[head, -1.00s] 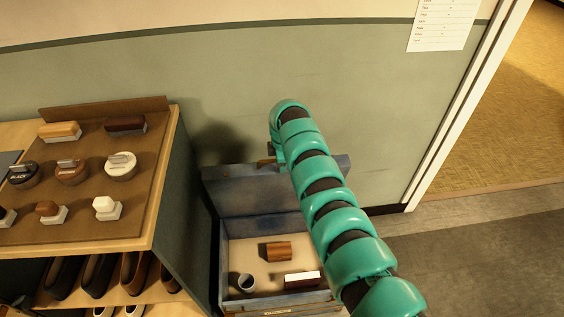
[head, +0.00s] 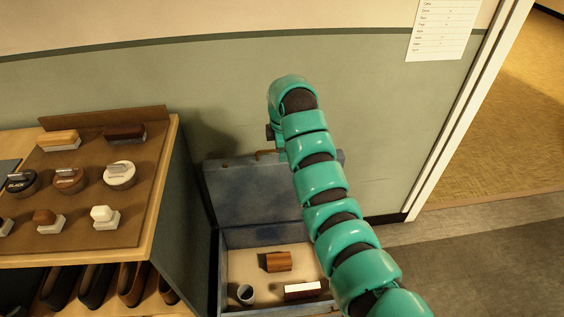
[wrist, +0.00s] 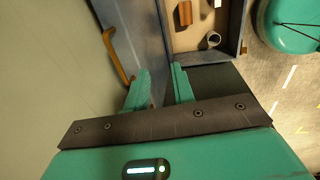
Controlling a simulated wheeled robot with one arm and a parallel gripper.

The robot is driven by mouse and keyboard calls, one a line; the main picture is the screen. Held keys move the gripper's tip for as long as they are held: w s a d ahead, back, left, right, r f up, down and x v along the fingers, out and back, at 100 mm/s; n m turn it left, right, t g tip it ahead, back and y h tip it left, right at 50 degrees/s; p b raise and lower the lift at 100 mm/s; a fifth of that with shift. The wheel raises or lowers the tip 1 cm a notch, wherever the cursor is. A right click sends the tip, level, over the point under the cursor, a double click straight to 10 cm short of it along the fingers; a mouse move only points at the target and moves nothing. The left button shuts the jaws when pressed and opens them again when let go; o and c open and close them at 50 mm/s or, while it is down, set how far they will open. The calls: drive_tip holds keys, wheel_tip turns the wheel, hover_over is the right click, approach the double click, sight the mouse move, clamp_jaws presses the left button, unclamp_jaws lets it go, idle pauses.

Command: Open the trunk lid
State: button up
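The trunk (head: 222,272) stands on the floor by the wall. Its blue-grey lid (head: 240,195) is raised and stands steeply up at the back, with a brown handle (head: 268,154) near its upper edge. The open trunk holds a brown block, a grey cup and a white-topped brush. In the wrist view my gripper (wrist: 160,82) has its two teal fingers apart, with part of the lid (wrist: 146,30) between or just beyond them. I cannot tell whether they touch it. The lid handle (wrist: 118,55) is left of the fingers. In the head view my arm hides the fingers.
A shelf unit (head: 170,190) with polish tins and brushes on top and shoes below stands close left of the trunk. The wall (head: 400,110) is right behind the lid. A doorway and open floor (head: 470,260) lie to the right.

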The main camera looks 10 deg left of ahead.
drive_tip(key=r+p, duration=0.1)
drive_tip(key=r, duration=0.1)
drive_tip(key=r+p, duration=0.3)
drive_tip(key=r, duration=0.1)
drive_tip(key=shift+s+d+p, duration=0.2)
drive_tip(key=shift+s+p, duration=0.15)
drive_tip(key=shift+s, duration=0.05)
